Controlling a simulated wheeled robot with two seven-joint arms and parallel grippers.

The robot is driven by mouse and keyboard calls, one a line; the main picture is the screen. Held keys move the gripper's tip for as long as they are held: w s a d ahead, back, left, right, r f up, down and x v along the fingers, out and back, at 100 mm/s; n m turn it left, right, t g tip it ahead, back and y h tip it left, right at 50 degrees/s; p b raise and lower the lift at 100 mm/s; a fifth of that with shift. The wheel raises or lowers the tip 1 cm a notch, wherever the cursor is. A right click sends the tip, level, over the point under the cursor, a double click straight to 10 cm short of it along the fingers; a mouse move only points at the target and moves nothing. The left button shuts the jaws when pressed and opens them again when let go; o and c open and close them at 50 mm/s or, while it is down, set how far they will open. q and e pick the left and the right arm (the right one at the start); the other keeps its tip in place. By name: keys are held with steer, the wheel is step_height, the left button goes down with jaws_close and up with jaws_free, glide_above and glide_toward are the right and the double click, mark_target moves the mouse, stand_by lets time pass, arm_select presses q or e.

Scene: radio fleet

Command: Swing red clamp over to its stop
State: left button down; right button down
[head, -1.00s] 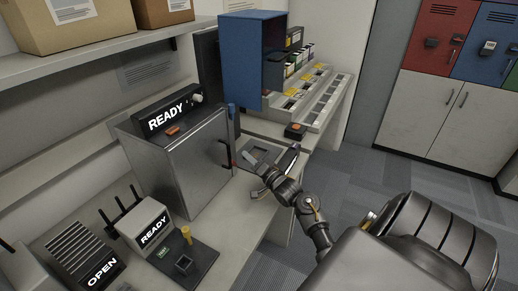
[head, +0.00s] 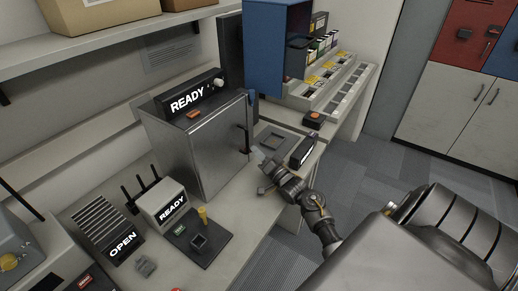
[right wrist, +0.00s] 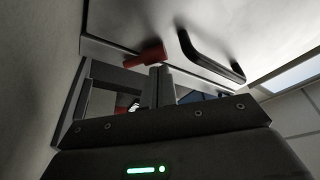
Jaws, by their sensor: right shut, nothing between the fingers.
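The red clamp (right wrist: 147,56) shows in the right wrist view as a short red bar on the face of the metal cabinet (head: 212,155), beside the black door handle (head: 245,139). The handle also shows in the right wrist view (right wrist: 212,60). My right gripper (head: 260,158) is at the cabinet front near the handle. Its shut, empty fingertips (right wrist: 160,73) are just below the clamp's right end; I cannot tell whether they touch it. I cannot make out the clamp in the head view. My left gripper is out of view.
A READY display (head: 188,102) sits on top of the cabinet. A small box with an orange button (head: 314,119) and a black item (head: 302,151) are to the right of the gripper. A blue cabinet (head: 277,50) stands behind. Small devices stand at the front left.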

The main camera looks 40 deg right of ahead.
stand_by(0.3)
steer(key=shift+s+d+r+p, duration=0.1)
steer(key=shift+d+r+p, duration=0.15)
steer(key=shift+r+p, duration=0.1)
steer(key=s+d, duration=0.1)
steer(key=s, duration=0.5)
steer(key=s+d, duration=0.1)
steer(key=s, duration=0.3)
steer(key=shift+d+f, duration=0.35)
steer(key=shift+s+b, duration=0.3)
steer(key=shift+s, duration=0.2)
steer(key=shift+d+f, duration=0.1)
